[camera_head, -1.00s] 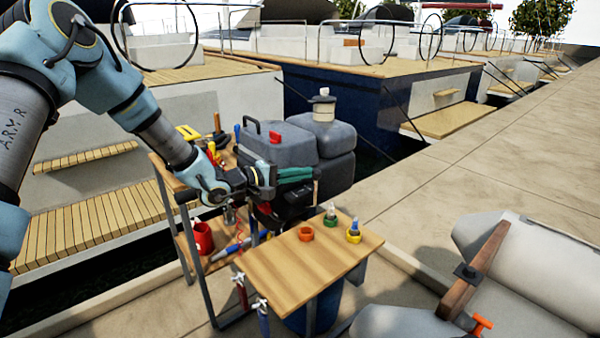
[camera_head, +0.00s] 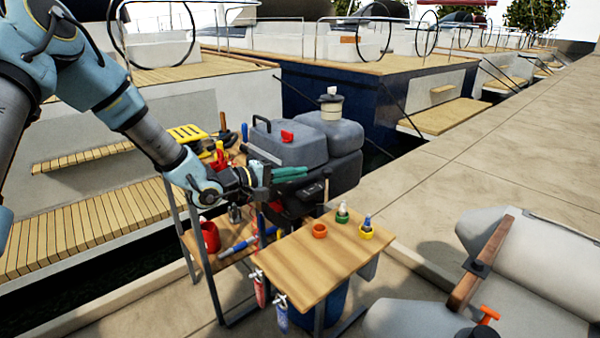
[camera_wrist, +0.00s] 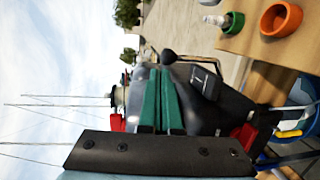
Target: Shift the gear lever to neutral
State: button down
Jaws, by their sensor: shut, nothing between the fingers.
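The grey outboard motor (camera_head: 290,147) stands behind the small wooden table. A dark upright lever (camera_head: 326,186), which looks like the gear lever, is on its near right side. In the wrist view a round black knob (camera_wrist: 168,56), seemingly the lever's top, shows just past the fingertips. My gripper (camera_head: 305,174) has green fingers, shut with nothing between them. It points right along the motor's near side, left of the lever and apparently apart from it. The shut fingers also show in the wrist view (camera_wrist: 158,72). The lever's lower part is hard to make out.
The wooden table (camera_head: 300,268) in front holds an orange cup (camera_head: 319,230), a green-based bottle (camera_head: 342,212) and a yellow-based bottle (camera_head: 366,227). A shelf with a red mug (camera_head: 210,236) and tools stands left. A grey dinghy (camera_head: 535,265) lies right.

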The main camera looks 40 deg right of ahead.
jog(key=b+v, duration=0.1)
jog(key=v, duration=0.7)
jog(key=shift+a+r, duration=0.2)
jog(key=shift+r, duration=0.15)
jog(key=shift+w, duration=0.1)
jog(key=w+a+f+t+y, duration=0.2)
jog(key=w+a+t+y, duration=0.4)
jog(key=a, duration=0.6)
jog(key=w+a+f+t+y, duration=0.3)
jog(key=w+a+y, duration=0.1)
jog(key=w+a, duration=0.6)
jog(key=s+a+r+g+y, duration=0.1)
jog(key=s+a+y, duration=0.2)
jog(key=a, duration=0.6)
jog(key=s+a+r+y, duration=0.1)
jog(key=s+a+y, duration=0.1)
jog(key=a, duration=0.7)
jog(key=s+a+r+n+g, duration=0.1)
jog(key=s+a+g, duration=0.1)
jog(key=s+a, duration=0.4)
jog(key=s, duration=0.2)
jog(key=shift+s+g+y, duration=0.3)
jog(key=shift+g+y, duration=0.1)
jog(key=shift+r, duration=0.15)
